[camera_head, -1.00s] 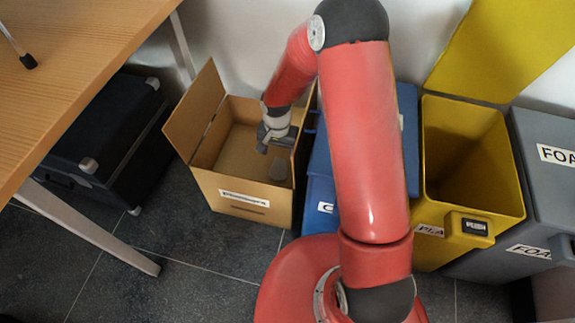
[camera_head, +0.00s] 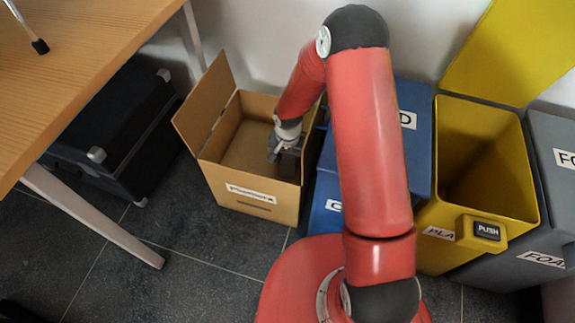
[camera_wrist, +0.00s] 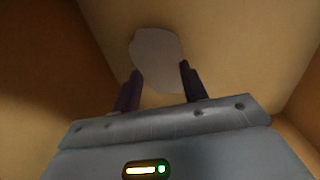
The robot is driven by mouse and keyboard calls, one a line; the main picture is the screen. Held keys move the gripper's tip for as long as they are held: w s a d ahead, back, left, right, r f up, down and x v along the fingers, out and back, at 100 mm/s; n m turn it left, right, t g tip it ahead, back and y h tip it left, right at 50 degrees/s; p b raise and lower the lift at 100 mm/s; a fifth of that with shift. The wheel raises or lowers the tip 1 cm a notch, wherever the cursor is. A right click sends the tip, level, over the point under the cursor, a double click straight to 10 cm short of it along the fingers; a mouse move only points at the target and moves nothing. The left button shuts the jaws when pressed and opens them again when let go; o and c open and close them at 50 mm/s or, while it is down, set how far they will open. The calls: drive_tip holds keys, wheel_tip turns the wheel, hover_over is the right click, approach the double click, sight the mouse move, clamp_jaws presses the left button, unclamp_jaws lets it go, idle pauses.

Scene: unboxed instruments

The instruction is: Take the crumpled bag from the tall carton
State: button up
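The tall carton (camera_head: 248,198) is an open cardboard box with raised flaps and a white label on its front. My gripper (camera_head: 284,158) reaches down inside it, near its right side. In the wrist view a pale greyish, rounded shape, seemingly the crumpled bag (camera_wrist: 157,58), lies on the carton's bottom. My gripper's two dark fingers (camera_wrist: 160,82) are apart, one on each side of the bag's near end. I cannot tell if they touch it. The bag is hidden in the head view.
A blue bin (camera_head: 328,190) stands close against the carton's right side. An open yellow bin (camera_head: 446,215) and a grey bin (camera_head: 552,190) stand farther right. A wooden table (camera_head: 75,60) and a black case (camera_head: 115,125) are on the left. The carton's walls surround my gripper.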

drive_tip(key=shift+c, duration=1.4)
